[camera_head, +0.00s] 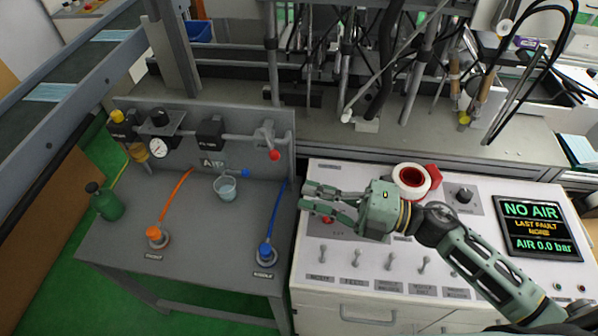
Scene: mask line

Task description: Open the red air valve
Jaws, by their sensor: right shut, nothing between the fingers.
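The red air valve (274,155) is on the pipe at the right end of the grey AIR panel (250,165). Its grey lever hangs down from the pipe, with the red knob at its lower end. My right gripper (304,197) comes in from the right over the white control console (305,270). It is shut and empty, its fingertips pointing left, below and to the right of the red knob and apart from it. The console screen (537,228) reads NO AIR and AIR 0.0 bar. My left gripper is not in view.
A round gauge (157,148) sits on the panel's left. A cup (226,188), an orange hose (178,195), a blue hose (276,212) and a green bottle (106,203) are on the grey bench. A white-and-red roll (411,180) lies on the console behind my right wrist.

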